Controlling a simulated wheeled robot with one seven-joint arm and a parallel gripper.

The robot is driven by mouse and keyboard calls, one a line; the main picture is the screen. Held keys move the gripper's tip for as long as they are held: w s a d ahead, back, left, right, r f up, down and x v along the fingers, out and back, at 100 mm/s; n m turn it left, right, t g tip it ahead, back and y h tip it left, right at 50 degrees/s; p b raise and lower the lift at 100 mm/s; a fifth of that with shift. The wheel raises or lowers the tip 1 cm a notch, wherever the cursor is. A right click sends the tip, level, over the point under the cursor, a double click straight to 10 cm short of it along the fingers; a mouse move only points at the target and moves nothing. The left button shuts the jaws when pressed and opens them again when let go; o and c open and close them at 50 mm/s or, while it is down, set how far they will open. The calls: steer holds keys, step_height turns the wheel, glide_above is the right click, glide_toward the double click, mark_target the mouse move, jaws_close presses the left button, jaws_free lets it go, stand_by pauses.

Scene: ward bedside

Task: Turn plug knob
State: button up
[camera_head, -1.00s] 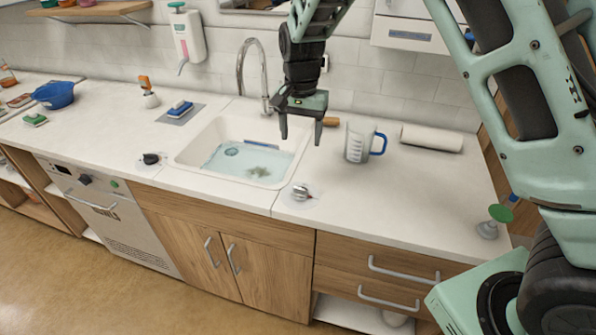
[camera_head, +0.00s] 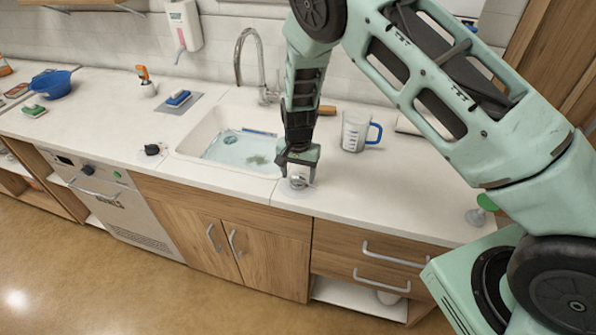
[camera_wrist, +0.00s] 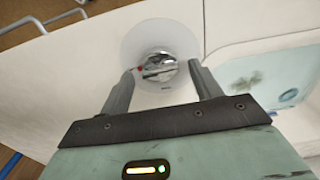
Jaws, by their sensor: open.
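A silver knob (camera_head: 298,181) with a red mark sits on a round pale disc on the counter, by the front right corner of the sink. In the wrist view the knob (camera_wrist: 160,67) lies between the fingertips of my gripper (camera_wrist: 161,74), which is open. Clear counter shows between the fingers and the knob, and no grip on it is visible. My gripper (camera_head: 297,166) points down over the knob in the head view. A black knob (camera_head: 152,149) stands left of the sink. The sink (camera_head: 196,145) holds bluish water with a dark patch in it.
A measuring jug (camera_head: 354,133) with a blue handle stands behind and right of my gripper. The faucet (camera_head: 240,60) rises behind the sink. The counter (camera_head: 400,190) is clear to the right of the knob. A green-topped plunger (camera_head: 486,203) is near the right end.

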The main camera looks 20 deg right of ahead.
steer(key=shift+f, duration=0.4)
steer(key=c, duration=1)
